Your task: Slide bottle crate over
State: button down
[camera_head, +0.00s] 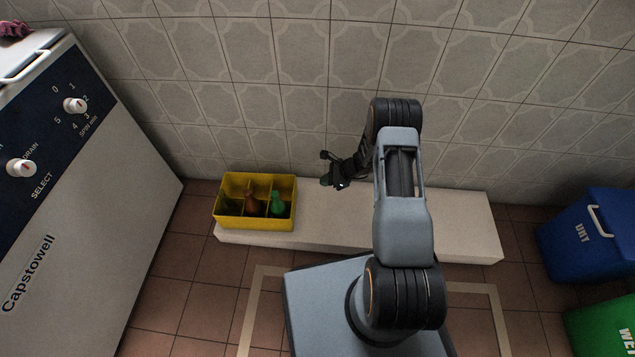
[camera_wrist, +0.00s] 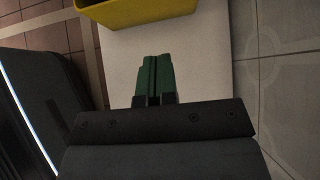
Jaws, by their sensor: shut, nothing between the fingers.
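The yellow bottle crate (camera_head: 255,222) stands at the left end of a low white ledge in the head view. It has compartments holding an orange-brown bottle (camera_head: 250,200) and a green bottle (camera_head: 277,204). Part of the crate (camera_wrist: 135,14) also shows at the top of the wrist view. My gripper (camera_head: 326,170) is above the ledge, to the right of the crate and apart from it. In the wrist view its green fingers (camera_wrist: 154,78) are together with nothing between them, pointing toward the crate.
The white ledge (camera_head: 455,215) runs along the tiled wall and is clear right of the crate. A washing machine (camera_head: 75,200) stands at the left. A blue bin (camera_head: 590,240) and a green bin (camera_head: 605,328) stand at the right.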

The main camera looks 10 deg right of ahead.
jog(key=shift+s+d+r, duration=0.15)
jog(key=shift+d+r, duration=0.25)
jog(key=c, duration=1.8)
grip_release()
jog(key=shift+o, duration=0.6)
jog(key=shift+r, duration=0.15)
jog(key=o, duration=0.5)
jog(key=r+n, duration=0.1)
jog(key=r, duration=0.2)
jog(key=a+r+n, duration=0.1)
jog(key=r+n, duration=0.1)
jog(key=r, duration=0.2)
jog(key=r+n+g, duration=0.1)
jog(key=r+n, duration=0.1)
jog(key=r, duration=0.2)
jog(key=shift+s+a+r+h, duration=0.1)
jog(key=shift+s+a+h, duration=0.15)
jog(key=shift+s+h, duration=0.15)
jog(key=shift+c, duration=0.2)
jog(key=s+a+r+n+g+h, duration=0.15)
jog(key=s+r+n, duration=0.4)
jog(key=r, duration=0.65)
jog(key=s+d+r+n+t+h, duration=0.2)
jog(key=s+r+n+h, duration=0.4)
jog(key=s+r+n, duration=0.5)
jog(key=shift+s+d+r, duration=0.35)
jog(key=shift+s+d, duration=0.25)
jog(key=shift+s, duration=1.6)
